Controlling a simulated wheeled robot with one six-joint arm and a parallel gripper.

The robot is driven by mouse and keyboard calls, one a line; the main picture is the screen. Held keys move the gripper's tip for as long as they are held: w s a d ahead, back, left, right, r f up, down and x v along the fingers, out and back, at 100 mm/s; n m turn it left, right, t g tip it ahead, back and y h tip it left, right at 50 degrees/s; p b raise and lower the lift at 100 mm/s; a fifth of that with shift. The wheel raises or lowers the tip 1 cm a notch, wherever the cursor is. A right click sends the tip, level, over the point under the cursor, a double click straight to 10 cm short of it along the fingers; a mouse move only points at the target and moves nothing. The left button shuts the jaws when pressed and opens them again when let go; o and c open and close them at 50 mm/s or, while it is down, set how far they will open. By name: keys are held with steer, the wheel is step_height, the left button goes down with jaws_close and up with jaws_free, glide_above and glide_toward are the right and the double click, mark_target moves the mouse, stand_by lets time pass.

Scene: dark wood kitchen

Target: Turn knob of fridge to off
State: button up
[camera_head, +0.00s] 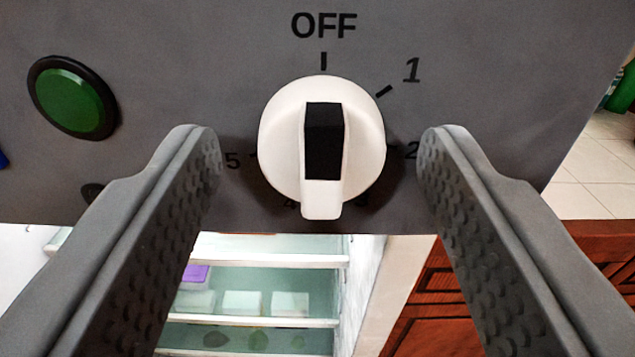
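The fridge knob (272,152) is a round white dial with a raised grip and a black stripe, on a grey panel (210,60). The black stripe's end points up towards the OFF mark (323,27); the white end of the grip points down, between 3 and 4. Number marks 1, 2 and 5 show around it; 3 and 4 are partly covered. My gripper (318,150) is open, one grey finger on each side of the knob, with gaps on both sides and nothing between the fingers but the knob.
A green round button (72,97) with a black rim sits left on the panel. Below are lit fridge shelves (265,322) with white and purple items. Reddish-brown wood cabinets (440,300) are at lower right, and pale floor tiles (590,170) show beyond the panel's right edge.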

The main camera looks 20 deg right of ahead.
steer(key=shift+s, duration=0.15)
steer(key=v, duration=1.7)
steer(key=s+d+r+n+t+y, duration=0.1)
steer(key=s+r+y, duration=0.25)
steer(key=s, duration=0.45)
steer(key=s+d+r+n+t+y, duration=0.15)
steer(key=s+r, duration=0.25)
steer(key=s, duration=0.5)
steer(key=s+d+f+g, duration=0.1)
steer(key=s+f, duration=0.2)
steer(key=s, duration=0.6)
steer(key=s+d+f+g, duration=0.1)
steer(key=s+d+f, duration=0.1)
steer(key=s, duration=0.7)
steer(key=shift+s+f+n+y, duration=0.3)
steer(key=shift+f+n, duration=0.15)
steer(key=shift+f, duration=0.05)
